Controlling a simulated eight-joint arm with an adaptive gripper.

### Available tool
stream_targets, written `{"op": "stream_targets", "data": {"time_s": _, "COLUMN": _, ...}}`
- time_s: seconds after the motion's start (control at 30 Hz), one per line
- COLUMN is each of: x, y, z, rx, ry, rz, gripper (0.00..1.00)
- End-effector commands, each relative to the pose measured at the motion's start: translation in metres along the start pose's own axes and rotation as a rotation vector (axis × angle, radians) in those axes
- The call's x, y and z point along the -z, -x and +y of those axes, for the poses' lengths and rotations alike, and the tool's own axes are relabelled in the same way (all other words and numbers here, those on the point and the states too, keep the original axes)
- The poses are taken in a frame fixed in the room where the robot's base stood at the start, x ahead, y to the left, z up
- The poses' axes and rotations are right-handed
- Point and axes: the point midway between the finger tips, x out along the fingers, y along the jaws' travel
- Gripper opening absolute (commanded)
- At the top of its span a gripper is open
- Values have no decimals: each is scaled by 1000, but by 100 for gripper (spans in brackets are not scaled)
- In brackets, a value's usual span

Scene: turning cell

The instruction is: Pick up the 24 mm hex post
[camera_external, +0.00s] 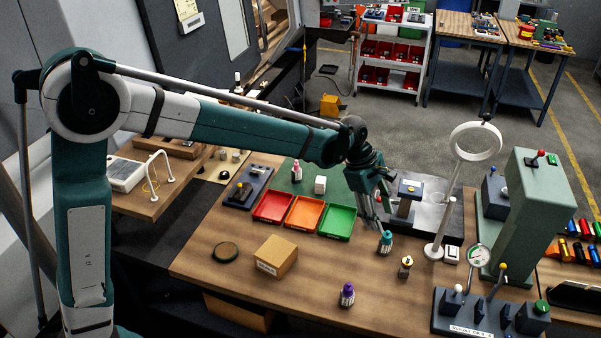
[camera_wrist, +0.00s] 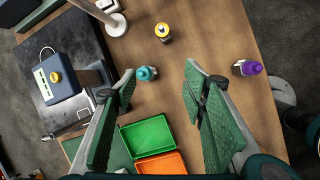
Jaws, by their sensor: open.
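I cannot tell for certain which thing is the 24 mm hex post. Two small grey metal pieces (camera_external: 236,156) stand on the board at the back left, too small to make out their shape. My gripper (camera_external: 373,214) is open and empty above the table, just right of the green tray. In the wrist view my gripper (camera_wrist: 160,78) shows its two green pads apart, pointing down. A teal bottle (camera_external: 385,242) stands below the fingers; it shows between the fingertips in the wrist view (camera_wrist: 147,73).
A yellow-topped bottle (camera_external: 405,268) and a purple bottle (camera_external: 347,295) stand nearby. Red (camera_external: 272,208), orange (camera_external: 304,214) and green (camera_external: 338,222) trays lie left of my gripper. A white ring stand (camera_external: 440,235) and a green machine column (camera_external: 520,215) stand right. A cardboard box (camera_external: 277,256) sits front left.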

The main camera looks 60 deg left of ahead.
Motion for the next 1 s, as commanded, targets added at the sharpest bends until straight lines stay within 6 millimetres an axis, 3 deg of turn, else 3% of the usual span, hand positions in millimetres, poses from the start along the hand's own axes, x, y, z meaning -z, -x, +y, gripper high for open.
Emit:
{"op": "stream_targets", "data": {"time_s": 0.2, "x": 6, "y": -24, "z": 29, "rx": 30, "ry": 149, "rz": -14, "gripper": 43}}
{"op": "stream_targets", "data": {"time_s": 0.53, "x": 15, "y": -55, "z": 54, "rx": 65, "ry": 313, "rz": -26, "gripper": 43}}
{"op": "stream_targets", "data": {"time_s": 0.6, "x": 22, "y": -74, "z": 49, "rx": 64, "ry": 310, "rz": -26, "gripper": 43}}
{"op": "stream_targets", "data": {"time_s": 0.8, "x": 34, "y": -108, "z": 42, "rx": 64, "ry": 309, "rz": -26, "gripper": 43}}
{"op": "stream_targets", "data": {"time_s": 1.0, "x": 38, "y": -119, "z": 40, "rx": 64, "ry": 308, "rz": -26, "gripper": 43}}
